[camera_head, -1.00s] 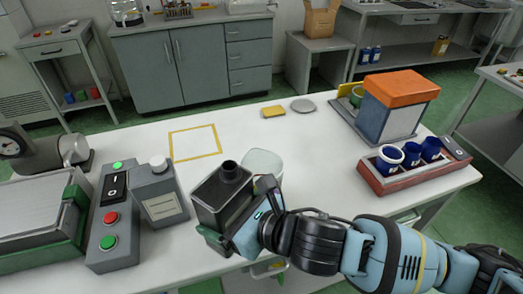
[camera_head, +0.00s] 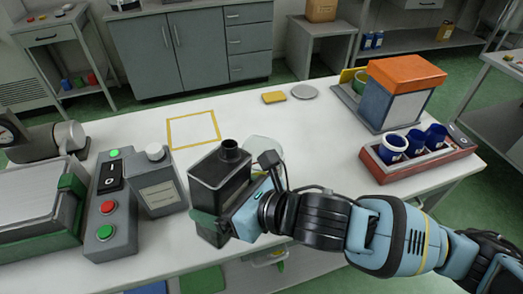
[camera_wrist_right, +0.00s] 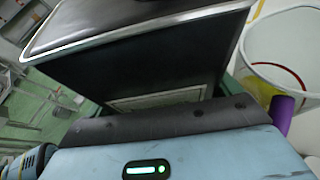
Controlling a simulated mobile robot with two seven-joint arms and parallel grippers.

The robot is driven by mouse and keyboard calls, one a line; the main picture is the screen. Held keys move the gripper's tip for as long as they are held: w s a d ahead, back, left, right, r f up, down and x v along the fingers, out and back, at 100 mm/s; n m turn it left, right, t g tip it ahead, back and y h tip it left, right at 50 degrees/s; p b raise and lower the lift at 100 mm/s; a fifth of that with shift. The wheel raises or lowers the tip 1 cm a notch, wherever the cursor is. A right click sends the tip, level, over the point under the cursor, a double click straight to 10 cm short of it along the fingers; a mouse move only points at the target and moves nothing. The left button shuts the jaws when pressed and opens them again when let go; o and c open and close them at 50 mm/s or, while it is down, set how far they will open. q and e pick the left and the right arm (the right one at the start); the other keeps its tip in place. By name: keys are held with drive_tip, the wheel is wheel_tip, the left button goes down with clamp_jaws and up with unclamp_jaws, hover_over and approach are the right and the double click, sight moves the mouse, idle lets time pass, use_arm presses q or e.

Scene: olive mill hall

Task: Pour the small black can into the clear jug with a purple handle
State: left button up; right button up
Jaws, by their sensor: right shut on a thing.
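The small black can (camera_head: 215,180) is a dark rectangular can with a short round spout on top. My right gripper (camera_head: 228,214) is shut around its lower part and holds it roughly upright near the table's front edge. In the right wrist view the can (camera_wrist_right: 150,60) fills the upper middle, above the gripper's dark pads. The clear jug (camera_head: 266,145) stands just behind and right of the can, mostly hidden by the can and my wrist. The right wrist view shows the jug's open rim (camera_wrist_right: 285,62) and purple handle (camera_wrist_right: 280,114). My left gripper is out of view.
A grey bottle-like container (camera_head: 155,185) and a button box (camera_head: 108,205) stand left of the can. A red tray (camera_head: 415,168) with blue cups and an orange-topped box (camera_head: 400,90) stand right. A yellow outlined square (camera_head: 193,130) on the white table is empty.

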sight(220, 188)
drive_tip(key=shift+r, duration=0.2)
drive_tip(key=shift+f+m+b, duration=0.15)
drive_tip(key=shift+m+b, duration=0.25)
drive_tip(key=shift+g+y, duration=0.3)
drive_tip(key=shift+r+m+b, duration=0.35)
drive_tip(key=shift+r+m, duration=0.05)
drive_tip(key=shift+m, duration=0.1)
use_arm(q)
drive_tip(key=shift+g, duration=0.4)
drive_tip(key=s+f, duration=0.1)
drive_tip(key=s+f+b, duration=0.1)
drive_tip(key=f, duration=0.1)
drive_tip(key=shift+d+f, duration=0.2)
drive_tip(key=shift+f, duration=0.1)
use_arm(e)
wheel_tip(220, 188, up, 2)
drive_tip(key=m+g+y, duration=0.1)
drive_tip(key=m, duration=0.1)
drive_tip(key=m+g+y, duration=0.1)
drive_tip(key=m, duration=0.1)
drive_tip(key=shift+r+y, duration=0.15)
drive_tip(key=shift+y, duration=0.15)
drive_tip(key=shift+s, duration=0.1)
